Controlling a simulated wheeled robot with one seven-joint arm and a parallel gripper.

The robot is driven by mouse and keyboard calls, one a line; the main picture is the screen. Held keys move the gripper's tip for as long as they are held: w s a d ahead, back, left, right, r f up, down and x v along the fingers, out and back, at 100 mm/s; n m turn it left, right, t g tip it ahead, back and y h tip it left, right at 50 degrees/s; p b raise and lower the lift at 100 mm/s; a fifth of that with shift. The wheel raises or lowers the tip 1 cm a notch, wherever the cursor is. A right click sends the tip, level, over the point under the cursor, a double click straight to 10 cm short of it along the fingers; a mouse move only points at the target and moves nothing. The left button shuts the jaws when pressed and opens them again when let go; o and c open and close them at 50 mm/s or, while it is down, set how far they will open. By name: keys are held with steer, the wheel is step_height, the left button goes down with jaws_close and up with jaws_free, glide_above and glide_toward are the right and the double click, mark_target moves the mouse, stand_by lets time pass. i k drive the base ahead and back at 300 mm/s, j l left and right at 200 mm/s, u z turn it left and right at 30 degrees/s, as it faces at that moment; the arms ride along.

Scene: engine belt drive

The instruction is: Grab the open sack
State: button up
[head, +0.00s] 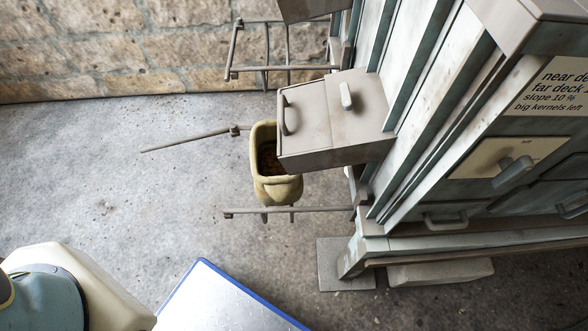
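The open sack (277,190) is a small yellowish-beige bag just left of the middle of the head view. Its mouth faces up, and dark brown grainy contents show inside. It stands or hangs beside the machine, at the left edge of a grey box-shaped spout (335,120) that hides part of its right side. Thin metal bars show beside and below it; how they hold the sack cannot be told. My gripper is not in view.
A grey-green machine (440,130) with drawers and a label (555,90) fills the right. Thin rods (185,140) and a lower bar (290,210) stick out left near the sack. The concrete floor (110,170) to the left is clear up to a stone wall (120,40).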

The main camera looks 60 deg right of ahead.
mark_target(273, 186)
steer(key=i+z, duration=0.1)
steer(key=z, duration=1.3)
steer(key=i+j+z, duration=0.15)
steer(key=j+z, duration=0.25)
steer(key=i+j+z, duration=0.1)
steer(key=j+z, duration=0.85)
steer(key=j, duration=0.95)
steer(key=i, duration=0.05)
